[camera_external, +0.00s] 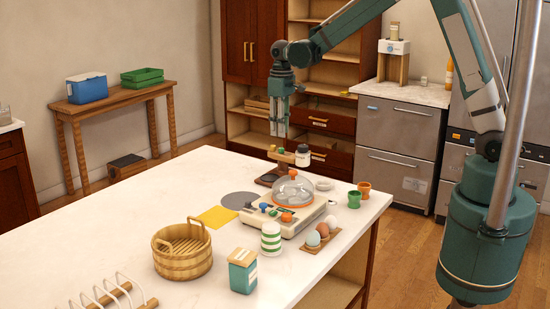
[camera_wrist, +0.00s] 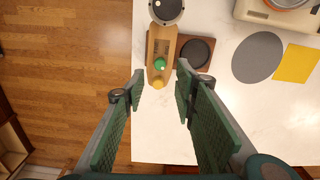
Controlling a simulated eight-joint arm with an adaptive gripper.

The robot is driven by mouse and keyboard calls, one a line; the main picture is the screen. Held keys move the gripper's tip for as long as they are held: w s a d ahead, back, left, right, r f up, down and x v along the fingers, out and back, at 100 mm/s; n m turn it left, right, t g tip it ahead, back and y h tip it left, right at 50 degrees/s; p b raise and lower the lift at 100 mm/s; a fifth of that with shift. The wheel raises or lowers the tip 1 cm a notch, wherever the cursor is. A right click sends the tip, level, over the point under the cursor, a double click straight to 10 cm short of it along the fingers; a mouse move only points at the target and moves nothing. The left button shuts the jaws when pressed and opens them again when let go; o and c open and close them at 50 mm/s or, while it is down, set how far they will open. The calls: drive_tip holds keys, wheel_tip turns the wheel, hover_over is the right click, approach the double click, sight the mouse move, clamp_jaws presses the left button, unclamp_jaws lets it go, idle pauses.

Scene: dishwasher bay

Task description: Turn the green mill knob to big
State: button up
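A wooden mill stand (camera_external: 287,158) is at the far edge of the white counter. In the wrist view, the wooden stand (camera_wrist: 153,50) carries a green knob (camera_wrist: 160,65) and a yellow knob (camera_wrist: 158,85). My gripper (camera_external: 279,133) points down above the stand, with its fingers apart. In the wrist view, the gripper (camera_wrist: 160,76) shows nothing between its fingers, and the green knob lies below the gap between the fingertips. Size marks on the stand are too small to read.
A cooker with a clear dome (camera_external: 293,190) stands near the mill. A grey disc (camera_wrist: 257,57) and yellow sheet (camera_wrist: 295,63) lie beside it. Eggs, cups and a striped jar (camera_external: 271,239) are nearer.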

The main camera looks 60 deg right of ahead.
sight(281, 151)
drive_tip(key=shift+f, duration=3.7)
drive_tip(key=shift+c, duration=0.7)
drive_tip(key=c, duration=0.7)
